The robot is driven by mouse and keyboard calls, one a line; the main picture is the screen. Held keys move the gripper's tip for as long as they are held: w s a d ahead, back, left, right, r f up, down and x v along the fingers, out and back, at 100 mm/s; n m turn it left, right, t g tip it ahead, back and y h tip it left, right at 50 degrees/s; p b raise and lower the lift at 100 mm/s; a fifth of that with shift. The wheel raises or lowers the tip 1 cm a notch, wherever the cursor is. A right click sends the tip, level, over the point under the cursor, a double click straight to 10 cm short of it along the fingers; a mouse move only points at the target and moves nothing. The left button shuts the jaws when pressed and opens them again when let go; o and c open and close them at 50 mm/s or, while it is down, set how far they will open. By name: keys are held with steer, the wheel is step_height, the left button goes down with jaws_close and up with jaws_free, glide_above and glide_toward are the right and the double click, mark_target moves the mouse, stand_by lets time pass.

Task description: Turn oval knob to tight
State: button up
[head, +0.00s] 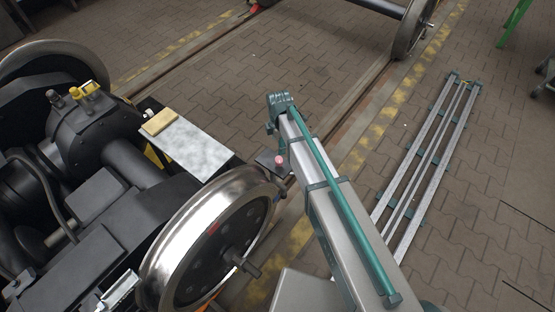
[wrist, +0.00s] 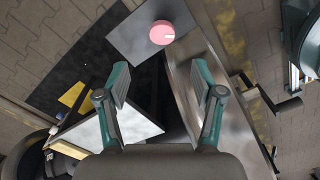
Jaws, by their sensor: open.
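A pink knob (wrist: 166,35) with a small white mark on its face sits on a flat grey plate (wrist: 125,38) at the top middle of the wrist view. In the head view the knob (head: 279,160) is small, on a dark plate beside the rim of the near wheel. My gripper (wrist: 161,80) is open and empty, its two teal fingers spread wide. The knob lies beyond the fingertips, roughly centred between them, and nothing touches it. In the head view my gripper is mostly hidden by my arm. I cannot read any marking around the knob.
A large steel wheel (head: 222,235) stands close to the left of my arm. A pale metal tray (head: 198,149) with a yellow block (head: 158,122) lies on the bogie. A metal rack (head: 437,150) lies on the paving at right.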

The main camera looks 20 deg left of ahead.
mark_target(279, 159)
steer(key=shift+n, duration=0.9)
step_height(279, 159, down, 11)
steer(key=shift+s+d+r+p, duration=0.1)
steer(key=shift+p, duration=0.2)
steer(key=c, duration=1.1)
steer(key=shift+c, duration=0.2)
